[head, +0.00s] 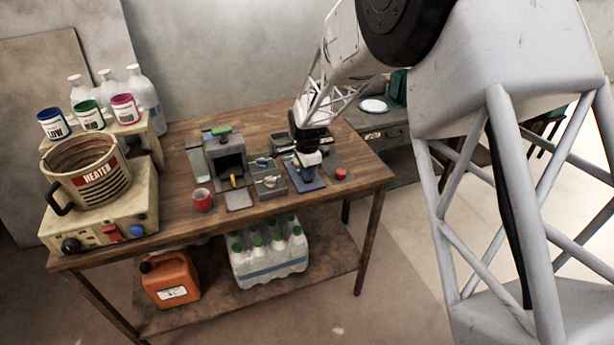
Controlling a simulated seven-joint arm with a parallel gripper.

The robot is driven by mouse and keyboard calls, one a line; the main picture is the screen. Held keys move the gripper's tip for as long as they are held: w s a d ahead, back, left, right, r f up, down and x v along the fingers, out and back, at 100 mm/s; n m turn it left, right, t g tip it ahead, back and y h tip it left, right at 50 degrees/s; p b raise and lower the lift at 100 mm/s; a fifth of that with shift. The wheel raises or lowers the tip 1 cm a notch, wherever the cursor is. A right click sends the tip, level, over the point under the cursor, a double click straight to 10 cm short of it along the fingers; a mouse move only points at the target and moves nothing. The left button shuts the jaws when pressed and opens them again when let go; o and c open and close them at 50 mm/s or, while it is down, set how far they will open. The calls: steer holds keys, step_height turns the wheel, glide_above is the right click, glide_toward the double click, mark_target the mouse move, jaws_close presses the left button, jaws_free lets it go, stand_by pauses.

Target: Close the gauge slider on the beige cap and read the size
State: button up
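My gripper (309,168) points down over a blue pad (293,187) at the right part of the wooden table. It hides what lies directly under it, and its fingers are too small and dark to tell open from shut. Left of it, a dark grey block (277,191) bears a small pale beige piece (270,181), which may be the cap. A second small pale piece (263,162) lies just behind. I cannot make out the gauge slider or any size marks at this distance.
A heated pot (88,170) and several bottles fill the left end.

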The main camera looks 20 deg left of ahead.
steer(key=shift+o, duration=0.5)
steer(key=shift+w+a+r, duration=0.1)
steer(key=shift+w+a, duration=0.05)
steer(key=shift+a, duration=0.05)
steer(key=shift+c, duration=0.3)
stand_by(0.3)
stand_by(0.9)
steer(key=o, duration=0.4)
steer(key=shift+d, duration=0.1)
steer(key=shift+c, duration=0.2)
steer(key=shift+r, duration=0.1)
steer(key=shift+r, duration=3.8)
